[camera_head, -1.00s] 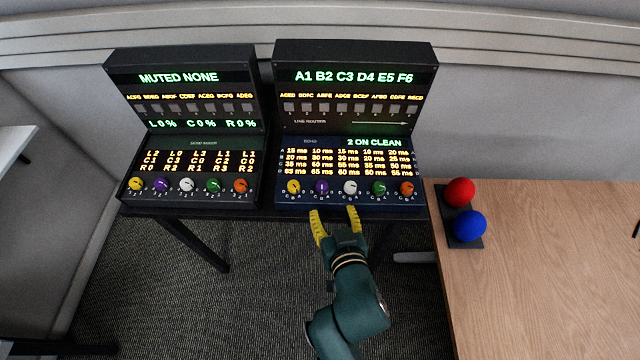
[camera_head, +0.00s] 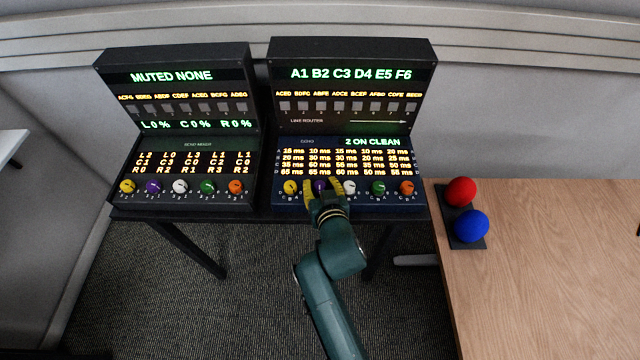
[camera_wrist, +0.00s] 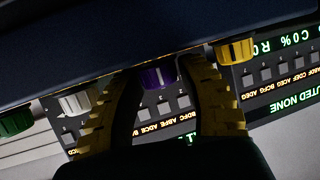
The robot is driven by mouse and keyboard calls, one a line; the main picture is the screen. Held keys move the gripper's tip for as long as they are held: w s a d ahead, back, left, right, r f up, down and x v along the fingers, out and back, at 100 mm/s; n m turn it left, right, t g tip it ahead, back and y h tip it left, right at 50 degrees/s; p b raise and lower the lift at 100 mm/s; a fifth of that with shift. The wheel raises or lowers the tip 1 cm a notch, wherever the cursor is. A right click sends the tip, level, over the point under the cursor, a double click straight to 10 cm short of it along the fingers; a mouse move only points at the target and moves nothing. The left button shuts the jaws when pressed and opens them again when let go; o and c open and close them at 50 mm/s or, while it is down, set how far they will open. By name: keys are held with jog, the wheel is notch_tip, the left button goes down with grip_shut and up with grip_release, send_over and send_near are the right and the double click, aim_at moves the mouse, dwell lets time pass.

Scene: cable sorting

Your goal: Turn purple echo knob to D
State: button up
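The purple echo knob (camera_head: 320,186) is second from the left in the knob row of the right console (camera_head: 430,150). In the wrist view the purple knob (camera_wrist: 157,77) sits between the two yellow fingers, with its white mark partly in sight. My gripper (camera_head: 322,184) is at the front of the console with one finger on each side of this knob. In the wrist view my gripper (camera_wrist: 160,82) is open, with narrow gaps seen beside the knob. The knob's letter setting cannot be read. The echo panel shows "2 ON CLEAN".
The yellow knob (camera_head: 290,187) and white knob (camera_head: 349,188) flank the purple one closely. A second console (camera_head: 105,130) stands to the left on the same dark stand. A wooden table (camera_head: 560,270) at the right holds a red ball (camera_head: 460,191) and a blue ball (camera_head: 470,226).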

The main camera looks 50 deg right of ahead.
grip_shut()
jog(key=shift+f+b, duration=0.2)
jog(key=shift+b, duration=0.4)
jog(key=m+h+b, duration=0.1)
jog(key=g+b, duration=0.1)
jog(key=b, duration=0.1)
jog(key=shift+a+f+m+h, duration=0.1)
jog(key=shift+f+m+h, duration=0.15)
jog(key=shift+m+h, duration=0.15)
jog(key=m+g+h+b, duration=0.1)
jog(key=m+g+b, duration=0.1)
jog(key=b, duration=0.2)
jog(key=shift+w+m+g+h+b, duration=0.1)
jog(key=shift+m+g+h+b, duration=0.2)
jog(key=shift+h, duration=0.1)
jog(key=m+g+h+b, duration=0.1)
jog(key=m+g+b, duration=0.1)
jog(key=g+b, duration=0.1)
jog(key=shift+r+m+h, duration=0.1)
jog(key=shift+m+h, duration=0.2)
jog(key=shift+m, duration=0.1)
jog(key=m+g+b, duration=0.4)
jog(key=m+g, duration=0.1)
jog(key=g, duration=0.1)
jog(key=shift+r, duration=0.2)
jog(key=shift+m+g, duration=0.3)
jog(key=shift+m, duration=0.1)
